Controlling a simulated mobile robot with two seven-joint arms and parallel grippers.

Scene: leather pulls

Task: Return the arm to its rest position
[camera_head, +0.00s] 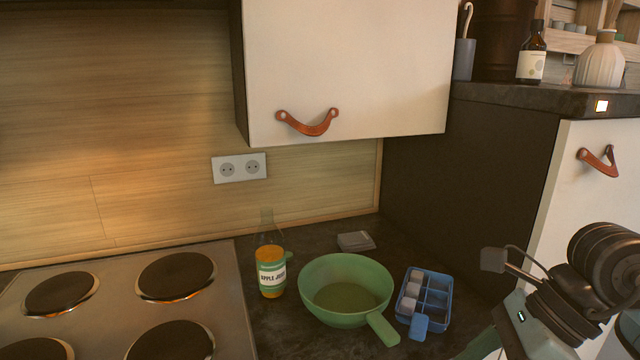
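My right arm (575,285) comes in at the lower right edge, in front of the white cabinet side and right of the blue ice tray. Its wrist end is near the bottom edge, and I cannot make out the fingertips or whether they are apart. Nothing is clearly seen held in it. My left arm and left gripper are not in view.
A green pan (345,285), an apple juice bottle (271,270) and a blue ice tray (436,302) stand on the dark counter, right of the stove (115,310). A white cabinet door (345,65) with a leather pull (308,124) hangs above. Another pull (600,162) is at right.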

